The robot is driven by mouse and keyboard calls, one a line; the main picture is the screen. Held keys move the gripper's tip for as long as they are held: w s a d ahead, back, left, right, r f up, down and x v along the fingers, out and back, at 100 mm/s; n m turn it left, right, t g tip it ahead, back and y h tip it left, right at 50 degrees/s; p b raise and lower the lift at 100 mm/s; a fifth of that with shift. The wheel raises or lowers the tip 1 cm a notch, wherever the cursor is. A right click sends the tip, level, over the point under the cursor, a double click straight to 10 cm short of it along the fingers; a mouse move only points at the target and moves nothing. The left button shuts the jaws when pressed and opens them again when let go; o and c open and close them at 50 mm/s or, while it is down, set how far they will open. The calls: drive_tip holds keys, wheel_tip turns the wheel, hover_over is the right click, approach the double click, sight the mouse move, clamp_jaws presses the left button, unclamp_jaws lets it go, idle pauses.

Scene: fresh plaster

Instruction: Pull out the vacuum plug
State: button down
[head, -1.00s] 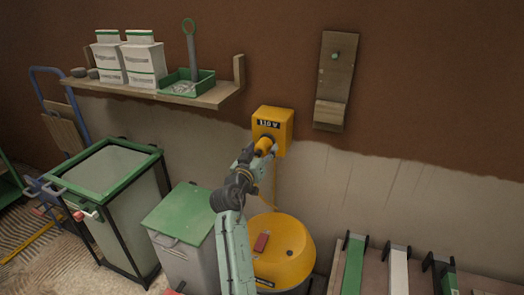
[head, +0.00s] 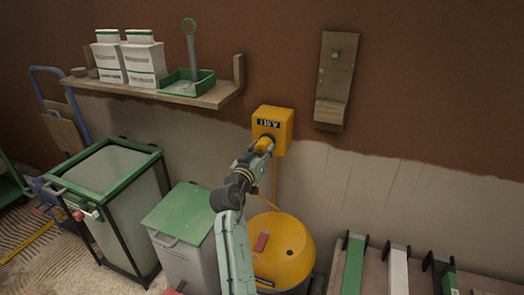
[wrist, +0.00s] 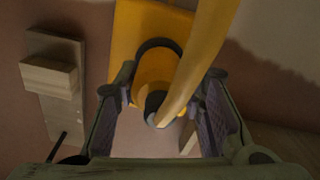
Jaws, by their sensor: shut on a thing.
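The yellow vacuum plug (head: 264,146) sits at the front of the yellow socket box (head: 283,128) on the wall, and its yellow cable hangs down towards the vacuum (head: 283,245). In the wrist view the plug (wrist: 160,75) lies between the two fingers, with the cable (wrist: 205,55) crossing in front. My gripper (wrist: 163,92) is shut on the plug. The socket box also shows behind it in the wrist view (wrist: 127,40). The plug's pins are hidden, so I cannot tell how deep it sits in the socket.
A shelf (head: 215,97) with white cartons (head: 145,65) and a green tray (head: 187,82) is at upper left. A wooden board (head: 335,70) hangs to the right. Bins (head: 180,215) stand below left.

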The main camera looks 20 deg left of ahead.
sight(258, 156)
drive_tip(key=s, duration=0.4)
drive_tip(key=shift+s+a+f+b, duration=0.1)
drive_tip(key=shift+s+a+b, duration=0.05)
drive_tip(key=shift+s+b, duration=0.25)
drive_tip(key=c, duration=1.5)
unclamp_jaws()
drive_tip(key=o, duration=0.5)
drive_tip(key=shift+s, duration=0.1)
drive_tip(key=shift+c, duration=0.2)
